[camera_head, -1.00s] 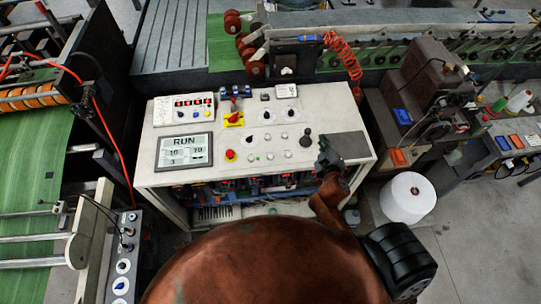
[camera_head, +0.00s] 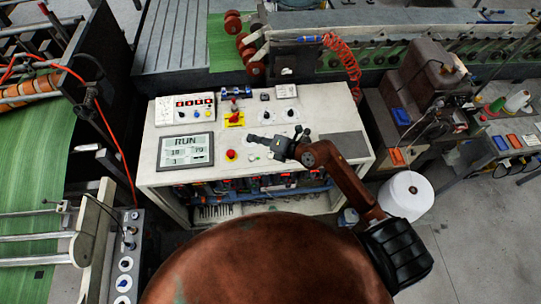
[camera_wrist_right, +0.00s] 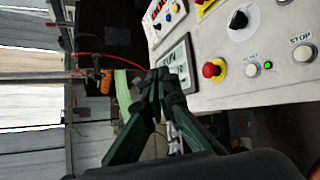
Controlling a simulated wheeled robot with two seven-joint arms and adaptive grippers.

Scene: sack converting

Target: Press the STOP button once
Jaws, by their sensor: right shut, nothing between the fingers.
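The STOP button (camera_wrist_right: 302,53) is a pale round push button under a printed STOP label at the right of the right wrist view. In the head view my right gripper and its wrist cover that part of the panel, so I cannot pick it out. My right gripper (camera_head: 254,139) is shut and empty over the middle of the control panel (camera_head: 150,180), pointing left. Its closed fingertips also show in the right wrist view (camera_wrist_right: 155,80), left of the STOP button and apart from it. My left gripper is not in view.
A red mushroom button (camera_head: 231,155) on a yellow base, a START button (camera_wrist_right: 251,70) and a lit green lamp (camera_wrist_right: 267,65) sit beside STOP. The display (camera_head: 185,151) reads RUN. A red-yellow switch (camera_head: 234,118) and black knobs stand behind. A white spool (camera_head: 407,195) stands right.

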